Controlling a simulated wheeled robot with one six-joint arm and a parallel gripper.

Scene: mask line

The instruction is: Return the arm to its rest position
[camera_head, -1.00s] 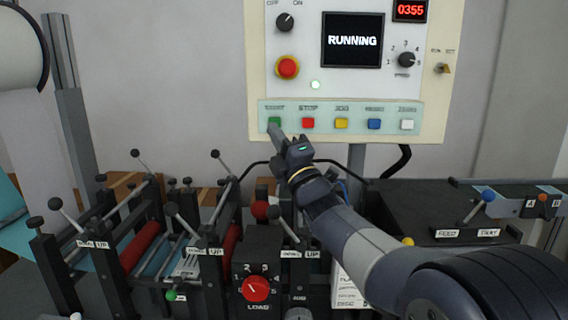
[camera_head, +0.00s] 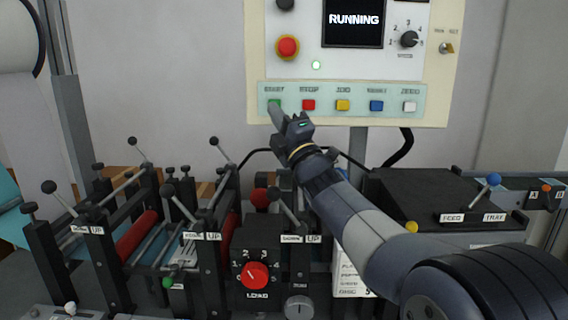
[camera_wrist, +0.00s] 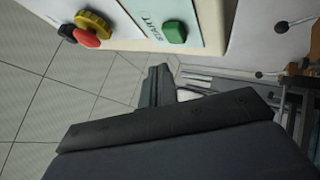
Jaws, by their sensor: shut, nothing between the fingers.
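My gripper (camera_head: 275,111) is shut and empty, its tip in front of the green START button (camera_head: 274,104) at the left end of the panel's button row. Whether it touches the button cannot be told from the head view. In the wrist view my gripper (camera_wrist: 158,78) points forward below the panel edge, and the green button (camera_wrist: 174,32) stands clear of the fingers. My arm reaches up from the lower right of the head view. The control panel (camera_head: 452,75) shows RUNNING on its screen (camera_head: 353,20), with a small green light (camera_head: 316,65) lit.
A red stop knob (camera_head: 288,46) sits above the buttons. Open wall lies left of the panel.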

